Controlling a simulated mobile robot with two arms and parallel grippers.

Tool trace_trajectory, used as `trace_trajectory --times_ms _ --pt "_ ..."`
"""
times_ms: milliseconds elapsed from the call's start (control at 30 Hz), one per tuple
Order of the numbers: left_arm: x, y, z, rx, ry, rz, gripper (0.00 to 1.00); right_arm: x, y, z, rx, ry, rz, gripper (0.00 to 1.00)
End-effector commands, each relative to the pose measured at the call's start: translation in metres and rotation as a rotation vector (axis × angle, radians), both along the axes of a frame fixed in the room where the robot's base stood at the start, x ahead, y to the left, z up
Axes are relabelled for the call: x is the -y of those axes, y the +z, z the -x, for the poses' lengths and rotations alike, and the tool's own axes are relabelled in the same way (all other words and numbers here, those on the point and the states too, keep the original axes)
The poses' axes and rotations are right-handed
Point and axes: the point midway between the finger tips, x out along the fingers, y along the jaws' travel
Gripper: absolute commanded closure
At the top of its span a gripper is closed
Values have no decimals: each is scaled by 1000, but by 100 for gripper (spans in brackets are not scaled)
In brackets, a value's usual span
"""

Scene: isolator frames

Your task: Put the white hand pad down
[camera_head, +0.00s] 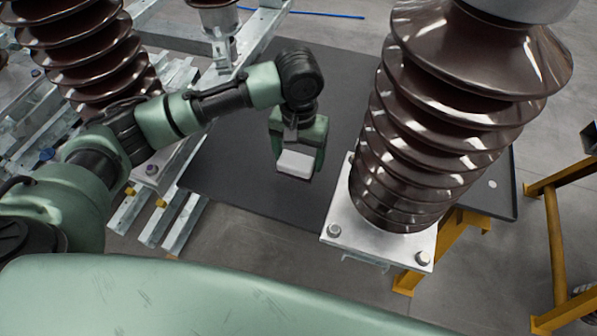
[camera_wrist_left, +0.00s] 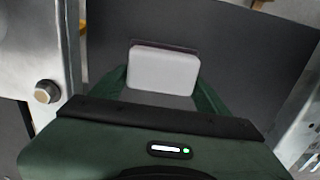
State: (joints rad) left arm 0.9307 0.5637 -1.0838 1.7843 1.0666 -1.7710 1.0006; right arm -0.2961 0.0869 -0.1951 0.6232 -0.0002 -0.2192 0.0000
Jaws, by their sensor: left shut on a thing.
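The white hand pad (camera_head: 296,164) is a small white block with rounded corners. It sits between the fingers of my left gripper (camera_head: 297,158), which is shut on it. In the left wrist view the pad (camera_wrist_left: 164,71) shows between the two green fingers of the gripper (camera_wrist_left: 163,88), with a dark edge along its far side. A dark grey mat (camera_head: 240,170) lies below the gripper and also fills much of the wrist view (camera_wrist_left: 240,60). I cannot tell how far the pad is above the mat. My right gripper is not in view.
A large brown ribbed insulator (camera_head: 440,110) on a bolted metal plate (camera_head: 380,245) stands close to the right of the gripper. Another insulator (camera_head: 85,45) and galvanized steel beams (camera_head: 150,215) are at left. A yellow stand (camera_head: 555,240) is at far right. Bare mat surrounds the gripper.

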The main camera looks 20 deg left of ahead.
Motion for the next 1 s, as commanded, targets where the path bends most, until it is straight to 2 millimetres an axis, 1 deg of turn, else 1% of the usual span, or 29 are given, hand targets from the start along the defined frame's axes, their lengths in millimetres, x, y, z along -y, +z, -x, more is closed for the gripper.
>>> trace_trajectory --times_ms 33,167,200,400,500,600,933,967,1000 --pt "0 -6 0 -2 0 -1 71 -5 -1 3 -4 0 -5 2" --pt "0 -14 0 0 1 0 71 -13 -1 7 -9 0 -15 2" --pt "-1 -19 0 -1 1 -1 71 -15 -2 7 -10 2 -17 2" --pt "0 -54 1 -2 1 -1 71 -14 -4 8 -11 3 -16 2" --pt "0 -66 0 -1 0 0 71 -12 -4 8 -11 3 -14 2" --pt "0 -69 0 0 -1 0 71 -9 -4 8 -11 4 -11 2" --pt "0 -71 0 0 0 0 71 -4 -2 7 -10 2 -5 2" --pt "0 -71 0 1 0 0 15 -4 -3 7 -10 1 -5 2" --pt "0 -71 0 1 0 0 4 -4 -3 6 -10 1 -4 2"
